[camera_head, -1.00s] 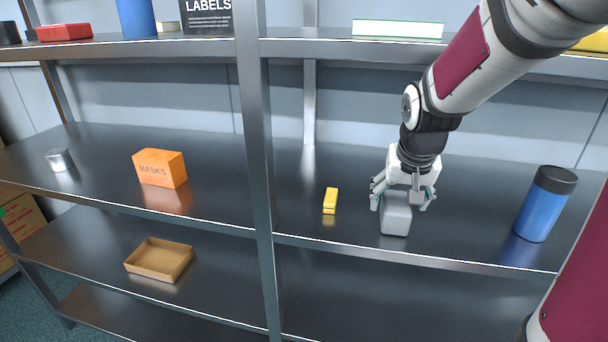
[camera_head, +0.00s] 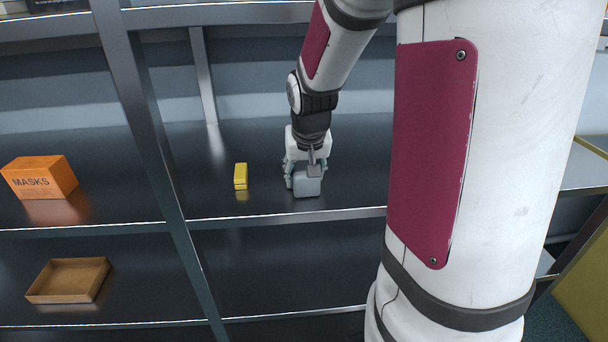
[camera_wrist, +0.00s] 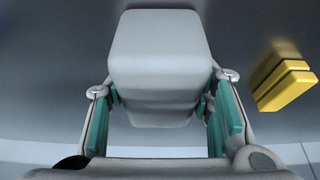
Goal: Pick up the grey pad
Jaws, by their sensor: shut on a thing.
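The grey pad (camera_head: 307,187) is a pale grey block with rounded edges on the middle shelf, near its front edge. My gripper (camera_head: 304,168) is above and around it, with its fingers closed on the pad's sides. In the wrist view the pad (camera_wrist: 158,45) fills the upper middle between the teal-lined fingers of my gripper (camera_wrist: 160,103). I cannot tell whether the pad is clear of the shelf.
A small yellow block (camera_head: 240,175) lies left of the pad, and an orange MASKS box (camera_head: 40,178) stands further left past a metal post (camera_head: 150,135). An open brown tray (camera_head: 68,280) is on the shelf below. Bare shelf lies between the yellow block and the post.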

